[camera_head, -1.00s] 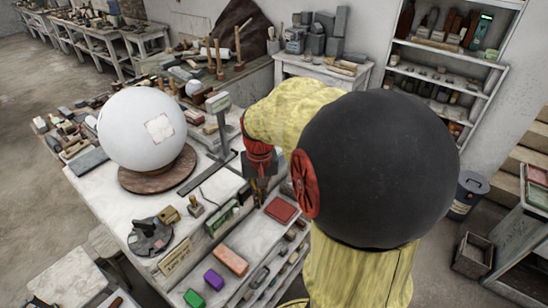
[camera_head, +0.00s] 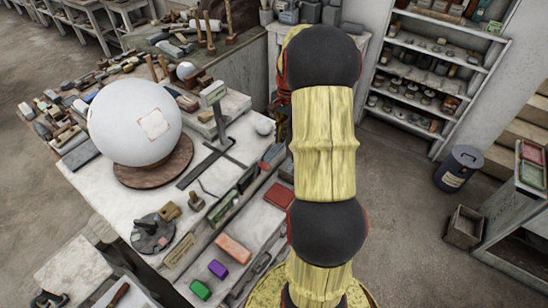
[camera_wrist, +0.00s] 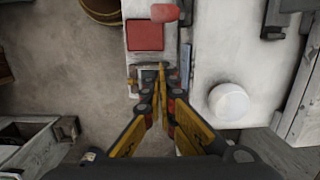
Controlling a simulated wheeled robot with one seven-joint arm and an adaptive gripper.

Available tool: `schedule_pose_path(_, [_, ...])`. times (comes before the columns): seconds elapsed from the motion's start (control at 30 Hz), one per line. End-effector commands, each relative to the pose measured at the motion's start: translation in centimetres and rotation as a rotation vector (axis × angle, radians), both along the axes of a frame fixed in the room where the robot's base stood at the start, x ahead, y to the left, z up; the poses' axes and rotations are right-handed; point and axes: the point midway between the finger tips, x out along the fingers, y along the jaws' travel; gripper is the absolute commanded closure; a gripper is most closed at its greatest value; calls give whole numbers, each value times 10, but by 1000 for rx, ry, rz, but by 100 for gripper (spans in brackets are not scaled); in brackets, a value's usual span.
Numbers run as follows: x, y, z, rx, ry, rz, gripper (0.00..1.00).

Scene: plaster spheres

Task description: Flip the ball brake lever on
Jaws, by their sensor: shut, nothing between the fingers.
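A large white plaster sphere (camera_head: 135,122) with a pale square patch rests on a round brown wooden base (camera_head: 150,166) on the worktable. A dark round device with an upright piece (camera_head: 152,233) stands near the table's front left corner; I cannot tell whether it is the brake lever. My gripper shows in the wrist view (camera_wrist: 162,68), its yellow-and-black fingers together and empty. It is over the table's right edge strip, near a red block (camera_wrist: 145,36). In the head view my arm hides most of the gripper. It is well to the right of the big sphere.
A small white ball (camera_head: 264,127) lies on the table; it also shows in the wrist view (camera_wrist: 228,102). Orange (camera_head: 233,248), purple (camera_head: 217,269) and green (camera_head: 200,289) blocks line the lower front shelf. A bin (camera_head: 460,167) stands right, with bare floor between.

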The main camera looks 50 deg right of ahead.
Motion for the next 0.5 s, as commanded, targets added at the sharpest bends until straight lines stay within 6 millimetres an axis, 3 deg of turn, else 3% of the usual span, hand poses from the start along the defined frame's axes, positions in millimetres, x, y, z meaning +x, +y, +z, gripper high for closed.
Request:
schedule_pose_path(0.27, [0, 1, -2, 1, 1, 2, 100])
schedule_pose_path(0.5, [-1, 5, -27, 4, 3, 2, 100])
